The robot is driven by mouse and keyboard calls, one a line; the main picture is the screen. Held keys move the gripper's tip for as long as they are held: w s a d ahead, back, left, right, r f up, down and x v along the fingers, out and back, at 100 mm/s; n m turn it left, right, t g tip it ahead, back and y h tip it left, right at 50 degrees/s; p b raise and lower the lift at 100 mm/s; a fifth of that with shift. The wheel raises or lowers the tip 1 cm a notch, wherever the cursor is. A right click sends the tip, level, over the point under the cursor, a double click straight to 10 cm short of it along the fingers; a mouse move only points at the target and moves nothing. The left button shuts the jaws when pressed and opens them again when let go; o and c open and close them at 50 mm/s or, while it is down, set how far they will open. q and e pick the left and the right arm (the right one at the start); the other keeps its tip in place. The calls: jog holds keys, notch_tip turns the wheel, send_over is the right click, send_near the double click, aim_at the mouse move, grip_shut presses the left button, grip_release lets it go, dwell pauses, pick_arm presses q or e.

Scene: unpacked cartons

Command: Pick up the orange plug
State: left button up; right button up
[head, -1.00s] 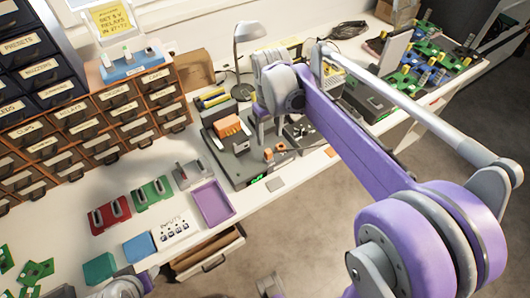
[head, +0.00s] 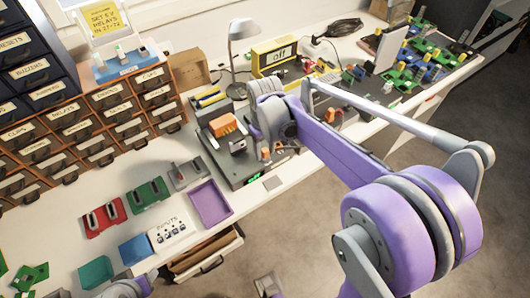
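A small orange piece (head: 266,153), which looks like the orange plug, stands on the right part of a dark grey bench unit (head: 239,172). A larger orange block (head: 222,125) sits on the same unit, further left. My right gripper (head: 262,140) is over the unit, close to the small orange piece. Its wrist hides most of the fingers, so I cannot tell their opening or whether they touch anything. Part of my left arm shows at the bottom edge, and I cannot make out its fingers clearly.
A purple tray (head: 228,211), red block (head: 103,218), green block (head: 148,195) and white switch panel (head: 168,234) lie left of the unit. A desk lamp (head: 239,62) and yellow display box (head: 274,58) stand behind it. An open drawer (head: 205,255) juts out in front.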

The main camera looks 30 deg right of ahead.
grip_shut()
dwell(1.2)
